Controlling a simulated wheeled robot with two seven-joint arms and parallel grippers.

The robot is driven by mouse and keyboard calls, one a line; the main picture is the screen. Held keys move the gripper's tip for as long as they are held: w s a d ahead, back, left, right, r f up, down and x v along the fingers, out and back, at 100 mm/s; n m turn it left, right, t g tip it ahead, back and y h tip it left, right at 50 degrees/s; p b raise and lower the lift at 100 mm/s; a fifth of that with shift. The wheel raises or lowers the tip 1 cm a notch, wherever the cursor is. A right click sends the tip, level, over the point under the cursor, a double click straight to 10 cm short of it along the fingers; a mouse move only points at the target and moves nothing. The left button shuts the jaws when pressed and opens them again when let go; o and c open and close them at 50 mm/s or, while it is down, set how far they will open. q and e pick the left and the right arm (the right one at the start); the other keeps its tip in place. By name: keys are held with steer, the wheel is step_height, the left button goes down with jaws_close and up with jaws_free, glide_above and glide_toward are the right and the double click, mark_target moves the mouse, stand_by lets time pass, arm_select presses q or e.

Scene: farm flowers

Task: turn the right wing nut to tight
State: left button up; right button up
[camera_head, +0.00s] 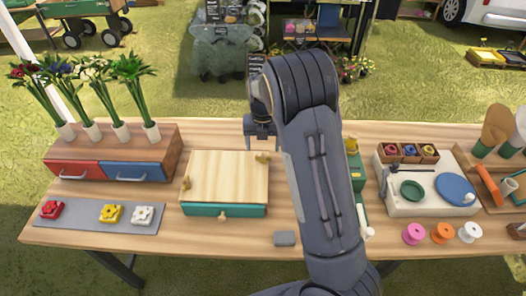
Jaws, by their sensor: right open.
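The press (225,175) is a pale wooden board on a teal base (240,211), standing on the table left of centre. The right wing nut (263,158) is small and brass-coloured, near the board's far right corner. Another brass wing nut (186,183) sits at the board's left edge. My right gripper (261,147) is open and points down just over and behind the right wing nut. I cannot tell whether the fingers touch the nut. My right arm covers the table to the right of the press. My left gripper is not in view.
A wooden drawer unit (165,142) with flowers in tubes stands at the left, behind a grey mat (80,214) with flower blocks. A small grey block (284,238) lies in front. A white tray (405,207) and several ribbon spools (442,233) are at the right.

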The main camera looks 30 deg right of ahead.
mark_target(263, 156)
steer(key=shift+d+f+p, duration=0.1)
steer(key=shift+f+p, duration=0.2)
steer(key=shift+f, duration=2.2)
steer(key=c, duration=1)
